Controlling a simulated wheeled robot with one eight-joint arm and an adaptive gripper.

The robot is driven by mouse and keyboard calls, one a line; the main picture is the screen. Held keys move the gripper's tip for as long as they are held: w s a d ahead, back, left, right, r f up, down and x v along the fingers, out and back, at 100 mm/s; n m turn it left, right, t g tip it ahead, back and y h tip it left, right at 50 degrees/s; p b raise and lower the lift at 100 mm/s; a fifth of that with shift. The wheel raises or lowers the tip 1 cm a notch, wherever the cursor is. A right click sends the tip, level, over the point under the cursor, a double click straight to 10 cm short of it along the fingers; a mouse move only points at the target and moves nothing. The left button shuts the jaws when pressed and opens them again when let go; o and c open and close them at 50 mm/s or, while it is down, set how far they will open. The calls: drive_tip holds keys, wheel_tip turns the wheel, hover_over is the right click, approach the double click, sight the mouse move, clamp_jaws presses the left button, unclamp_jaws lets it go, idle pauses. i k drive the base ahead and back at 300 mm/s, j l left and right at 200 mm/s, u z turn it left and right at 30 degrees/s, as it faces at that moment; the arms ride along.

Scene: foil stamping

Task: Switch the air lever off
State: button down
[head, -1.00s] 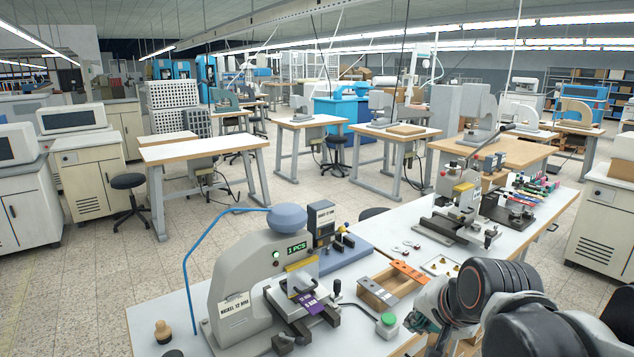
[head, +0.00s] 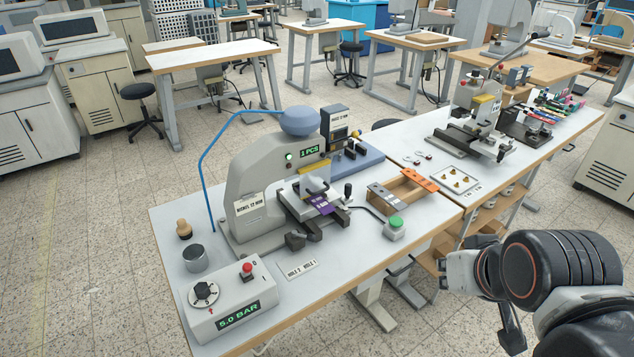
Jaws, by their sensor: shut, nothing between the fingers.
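A white control box (head: 232,305) sits at the near left corner of the white workbench in the head view. Its front display reads 5.0 BAR. On its top are a round black dial (head: 204,292) and a small lever with a red knob (head: 246,268), with small marks beside it. I cannot tell from this view which position the lever is in. My gripper (head: 513,344) is at the lower right, beyond the bench's front edge, partly hidden by my own arm. It is shut and empty, far from the lever.
A grey stamping press (head: 254,190) with a blue hose stands behind the box. A metal cup (head: 195,258), a wooden-handled stamp (head: 184,230), a green button (head: 394,228) and a wooden tray (head: 408,194) are on the bench. Floor in front of the bench is clear.

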sight(247, 267)
drive_tip(key=k+j+u, duration=0.1)
drive_tip(key=u, duration=1.1)
drive_tip(key=i+j, duration=0.1)
drive_tip(key=j, duration=0.3)
drive_tip(key=i+j, duration=0.1)
drive_tip(key=j, duration=0.3)
drive_tip(key=z, duration=0.05)
